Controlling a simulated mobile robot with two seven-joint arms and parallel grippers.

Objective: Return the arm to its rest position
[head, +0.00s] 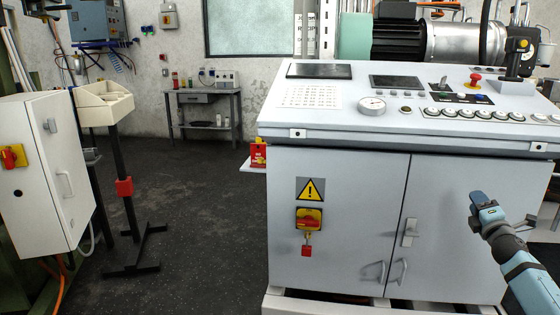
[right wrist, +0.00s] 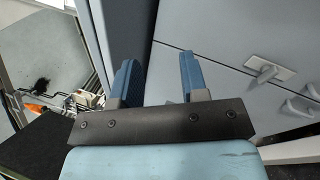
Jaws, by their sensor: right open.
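My right gripper (head: 478,203) shows at the right of the head view, in front of the grey-white control cabinet (head: 340,215). In the right wrist view its two blue fingers (right wrist: 158,80) stand apart with nothing between them. They point toward the cabinet door (right wrist: 225,85), and a gap to the door seems to remain, though its size is hard to judge. My right arm (head: 528,275) comes in from the lower right corner. My left gripper is not in view.
The cabinet carries a door handle (head: 409,232), a red-yellow switch (head: 309,219) and a sloped panel with a gauge (head: 371,105). A white electrical box (head: 40,170) and a stand with a beige bin (head: 103,103) are at left. The dark floor (head: 200,210) between them is clear.

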